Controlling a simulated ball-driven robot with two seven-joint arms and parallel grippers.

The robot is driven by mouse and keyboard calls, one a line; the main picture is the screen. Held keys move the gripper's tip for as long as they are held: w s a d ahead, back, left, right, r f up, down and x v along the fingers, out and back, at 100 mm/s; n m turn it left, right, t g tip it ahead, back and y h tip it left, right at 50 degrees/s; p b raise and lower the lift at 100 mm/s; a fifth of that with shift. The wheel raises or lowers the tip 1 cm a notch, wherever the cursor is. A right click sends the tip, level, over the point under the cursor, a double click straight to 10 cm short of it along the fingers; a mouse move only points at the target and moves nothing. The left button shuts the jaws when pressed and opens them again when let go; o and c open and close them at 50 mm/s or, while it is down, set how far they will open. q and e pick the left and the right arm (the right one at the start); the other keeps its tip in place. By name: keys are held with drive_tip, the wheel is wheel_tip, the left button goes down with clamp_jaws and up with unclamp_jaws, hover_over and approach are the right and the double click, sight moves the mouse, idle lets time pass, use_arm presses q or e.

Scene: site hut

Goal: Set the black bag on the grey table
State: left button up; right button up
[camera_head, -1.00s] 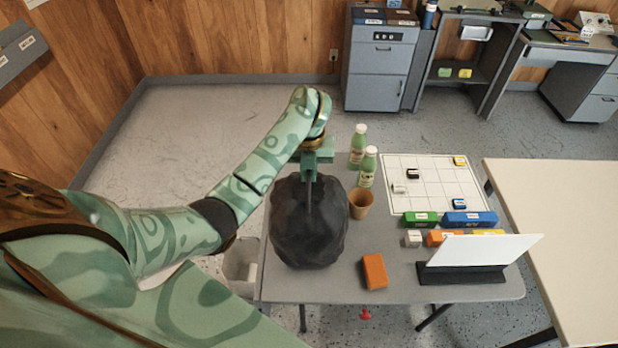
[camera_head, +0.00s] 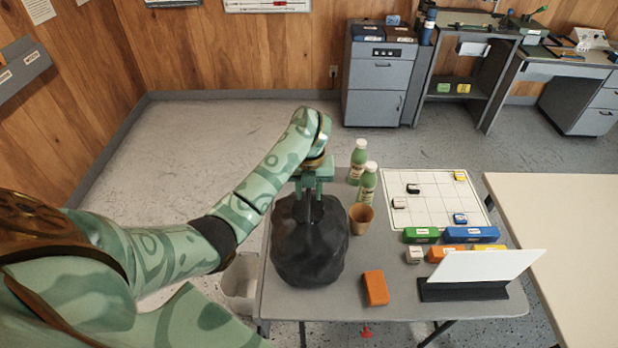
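The black bag (camera_head: 310,262) is a dark, lumpy sack. It appears to rest upright on the left part of the grey table (camera_head: 410,308), left of the brown cup. My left gripper (camera_head: 309,200) points down at the bag's top from above. Its green fingers look spread, one on each side of the bag's narrow neck. The fingertips are partly lost against the dark bag. My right gripper is out of view.
Two green bottles (camera_head: 367,184) and a brown cup (camera_head: 361,217) stand close right of the bag. An orange block (camera_head: 376,288) lies in front. A white grid board (camera_head: 435,200), coloured blocks and a white panel (camera_head: 485,265) fill the right side. A pale bin (camera_head: 240,280) stands left.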

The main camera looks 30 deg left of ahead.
use_arm(q)
wheel_tip(320, 180, up, 12)
drive_tip(key=p, duration=0.3)
drive_tip(key=shift+f, duration=0.25)
drive_tip(key=shift+f, duration=0.1)
